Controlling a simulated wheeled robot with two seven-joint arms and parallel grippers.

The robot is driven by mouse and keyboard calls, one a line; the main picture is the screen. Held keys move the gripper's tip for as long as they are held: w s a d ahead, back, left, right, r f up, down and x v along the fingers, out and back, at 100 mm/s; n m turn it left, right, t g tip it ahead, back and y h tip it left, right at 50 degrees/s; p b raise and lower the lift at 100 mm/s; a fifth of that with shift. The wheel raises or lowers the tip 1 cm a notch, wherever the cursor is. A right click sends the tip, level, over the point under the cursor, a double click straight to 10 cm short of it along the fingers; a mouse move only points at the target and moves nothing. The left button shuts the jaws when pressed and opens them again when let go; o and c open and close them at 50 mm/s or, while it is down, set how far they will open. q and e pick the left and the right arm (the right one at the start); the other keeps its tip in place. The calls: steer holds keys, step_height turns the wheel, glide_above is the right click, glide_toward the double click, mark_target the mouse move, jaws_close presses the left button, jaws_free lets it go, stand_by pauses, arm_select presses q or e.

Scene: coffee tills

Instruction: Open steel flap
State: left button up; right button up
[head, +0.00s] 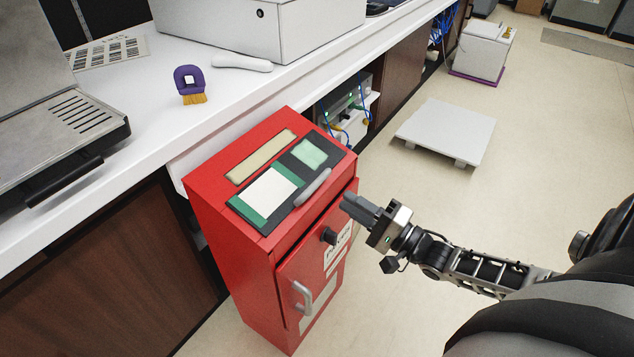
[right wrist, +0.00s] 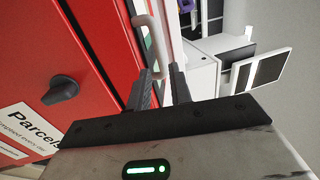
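A red box (head: 228,218) stands against the counter. Its sloping top carries a dark flap panel (head: 289,172) with green and white labels and a grey bar handle (head: 313,187) along its front edge. The panel lies flat against the top. My right gripper (head: 346,203) is just right of the handle, at the box's front corner. In the right wrist view the handle (right wrist: 151,42) shows just ahead of the two dark fingers (right wrist: 161,82), in line with the gap between them. The fingers are apart, and I see no contact. My left gripper is out of view.
The box's front door (head: 305,275) has a black knob (head: 329,236), a label and a lower handle (head: 302,298). A white counter (head: 205,115) with a purple brush (head: 188,82) is behind. A low white platform (head: 446,132) stands on open floor to the right.

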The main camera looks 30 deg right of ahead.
mark_target(317, 179)
steer(key=x, duration=0.9)
steer(key=shift+b, duration=0.35)
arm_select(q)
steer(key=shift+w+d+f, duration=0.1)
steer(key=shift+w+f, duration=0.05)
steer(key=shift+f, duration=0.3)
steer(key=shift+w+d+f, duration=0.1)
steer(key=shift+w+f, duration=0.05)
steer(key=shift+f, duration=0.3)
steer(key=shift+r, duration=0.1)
arm_select(e)
jaws_close()
